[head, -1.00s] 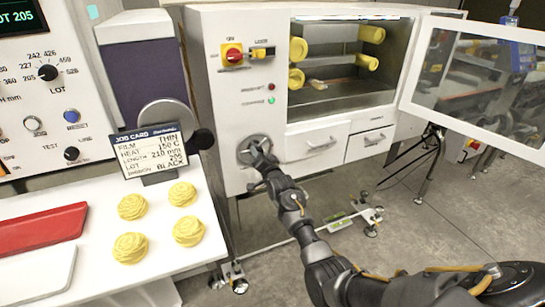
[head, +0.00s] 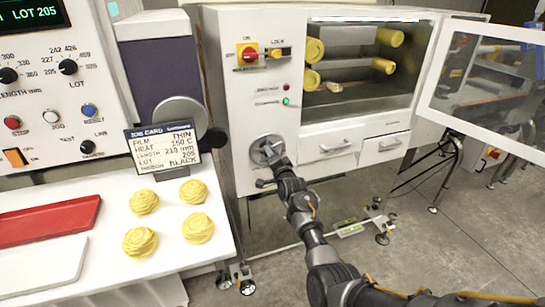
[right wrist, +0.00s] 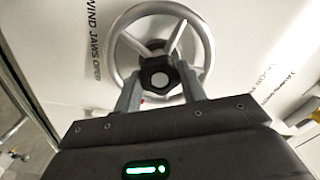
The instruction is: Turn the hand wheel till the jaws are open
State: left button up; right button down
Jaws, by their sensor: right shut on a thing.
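The silver hand wheel (head: 258,146) is on the white machine's front panel, left of the drawers. It also shows in the right wrist view (right wrist: 120,38), with spokes and a dark hub (right wrist: 157,74) with a pale centre. My right gripper (head: 271,157) is at the wheel; in the right wrist view its fingers (right wrist: 160,92) stand on either side of the hub, shut on it. Two horizontal bars (head: 345,74) with yellow ends show in the open machine bay, with a gap between them. I cannot tell exactly how far the jaws stand apart. My left gripper is out of view.
A clear door (head: 480,78) stands open at right. Left is a white bench with a job card (head: 162,150), several yellow coils (head: 197,228) and a red tray (head: 50,228). The panel lettering beside the wheel reads "WIND JAWS OPEN" (right wrist: 93,38). A green lamp (head: 286,101) is lit.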

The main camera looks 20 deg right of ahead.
jog(key=c, duration=0.8)
grip_release()
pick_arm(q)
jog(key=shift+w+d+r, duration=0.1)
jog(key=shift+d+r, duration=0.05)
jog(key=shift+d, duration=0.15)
pick_arm(e)
jog(key=s, duration=1)
jog(key=shift+s, duration=0.4)
